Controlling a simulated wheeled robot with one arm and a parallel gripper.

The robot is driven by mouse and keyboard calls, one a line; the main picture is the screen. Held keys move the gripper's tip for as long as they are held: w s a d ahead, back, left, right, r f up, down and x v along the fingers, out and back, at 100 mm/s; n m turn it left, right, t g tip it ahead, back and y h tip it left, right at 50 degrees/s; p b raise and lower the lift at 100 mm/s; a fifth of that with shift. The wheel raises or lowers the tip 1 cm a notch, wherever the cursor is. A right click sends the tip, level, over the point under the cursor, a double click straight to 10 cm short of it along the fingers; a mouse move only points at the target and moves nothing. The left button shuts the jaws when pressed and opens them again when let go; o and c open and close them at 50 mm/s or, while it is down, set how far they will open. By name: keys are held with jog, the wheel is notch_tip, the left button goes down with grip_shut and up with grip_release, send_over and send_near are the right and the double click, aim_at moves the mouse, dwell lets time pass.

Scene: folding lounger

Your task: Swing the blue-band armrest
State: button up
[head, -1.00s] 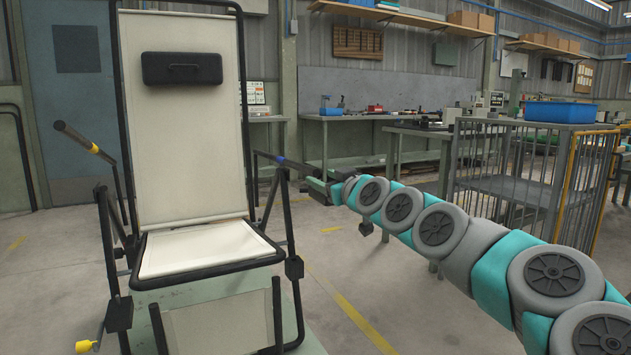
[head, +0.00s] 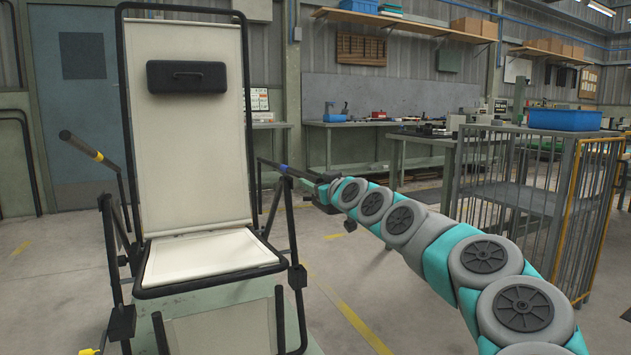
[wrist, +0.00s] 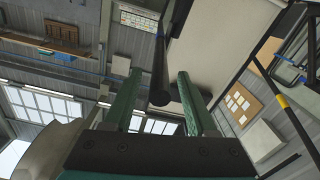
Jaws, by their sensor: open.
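The folding lounger (head: 190,125) has a cream back and seat on a black frame. Contact cannot be told. The yellow-band armrest (head: 82,147) sticks out at the lounger's left.
A wire cage cart (head: 515,205) with a blue bin (head: 565,119) stands at the right. Workbenches line the back wall. My arm reaches in from the lower right. Clear floor lies between the lounger and the cart.

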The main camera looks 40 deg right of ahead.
jog(key=shift+c, duration=0.3)
grip_shut()
dwell(1.1)
